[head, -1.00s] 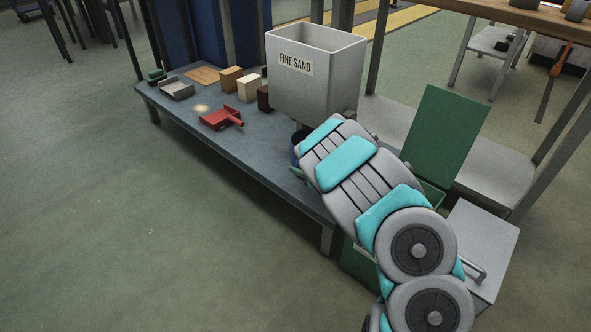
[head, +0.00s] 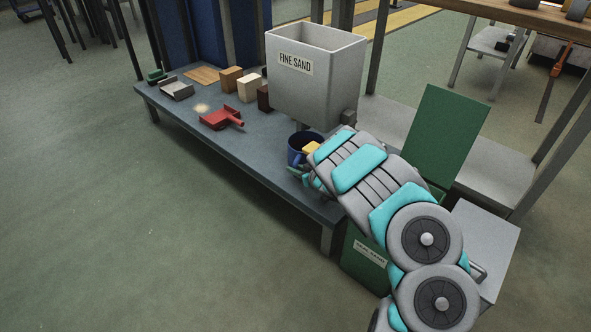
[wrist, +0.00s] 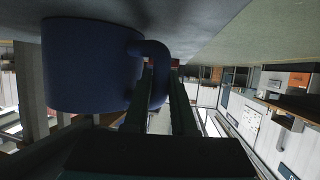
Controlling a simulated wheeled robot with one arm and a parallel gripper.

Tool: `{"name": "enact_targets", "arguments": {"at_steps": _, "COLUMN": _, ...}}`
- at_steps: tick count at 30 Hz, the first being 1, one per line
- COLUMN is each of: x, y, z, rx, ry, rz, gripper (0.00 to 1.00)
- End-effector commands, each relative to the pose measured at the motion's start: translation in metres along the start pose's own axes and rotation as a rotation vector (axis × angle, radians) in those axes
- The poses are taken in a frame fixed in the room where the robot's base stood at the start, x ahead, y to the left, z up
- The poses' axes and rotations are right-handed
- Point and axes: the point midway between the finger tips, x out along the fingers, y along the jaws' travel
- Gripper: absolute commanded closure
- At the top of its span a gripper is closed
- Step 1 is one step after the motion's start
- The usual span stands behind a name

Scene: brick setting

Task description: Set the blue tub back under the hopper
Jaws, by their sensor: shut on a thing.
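The blue tub (head: 293,152) is at the bench's front edge, just below and in front of the grey hopper (head: 310,85) labelled FINE SAND. Its open rim shows in the head view, with something yellow (head: 312,147) at its right side. In the wrist view the tub (wrist: 90,65) fills the upper left, its curved handle (wrist: 158,52) on the right. My gripper (wrist: 161,80) is shut on that handle, a finger on each side. In the head view my arm hides the fingers and the tub's right side. I cannot tell whether the tub's base touches the bench.
On the low grey bench (head: 185,115) are a red scoop (head: 220,118), a grey pan (head: 176,90) and several blocks to the left. A green bin (head: 366,262) with a raised lid (head: 443,135) stands to the right. The floor at the left is clear.

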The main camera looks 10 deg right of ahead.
Motion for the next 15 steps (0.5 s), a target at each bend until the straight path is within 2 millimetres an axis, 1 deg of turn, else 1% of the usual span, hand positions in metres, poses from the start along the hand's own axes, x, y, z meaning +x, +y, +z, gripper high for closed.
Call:
{"name": "enact_targets", "arguments": {"at_steps": 2, "x": 0.0008, "y": -0.0001, "z": 0.0015, "rx": 0.0, "ry": 0.0, "rz": 0.0, "gripper": 1.0}}
{"name": "enact_targets", "arguments": {"at_steps": 3, "x": 0.0008, "y": -0.0002, "z": 0.0017, "rx": 0.0, "ry": 0.0, "rz": 0.0, "gripper": 0.74}}
{"name": "enact_targets", "arguments": {"at_steps": 9, "x": 0.0006, "y": -0.0002, "z": 0.0014, "rx": 0.0, "ry": 0.0, "rz": 0.0, "gripper": 0.51}}
{"name": "enact_targets", "arguments": {"at_steps": 11, "x": 0.0005, "y": -0.0001, "z": 0.0014, "rx": 0.0, "ry": 0.0, "rz": 0.0, "gripper": 0.46}}
{"name": "enact_targets", "arguments": {"at_steps": 15, "x": 0.0005, "y": -0.0001, "z": 0.0014, "rx": 0.0, "ry": 0.0, "rz": 0.0, "gripper": 0.46}}
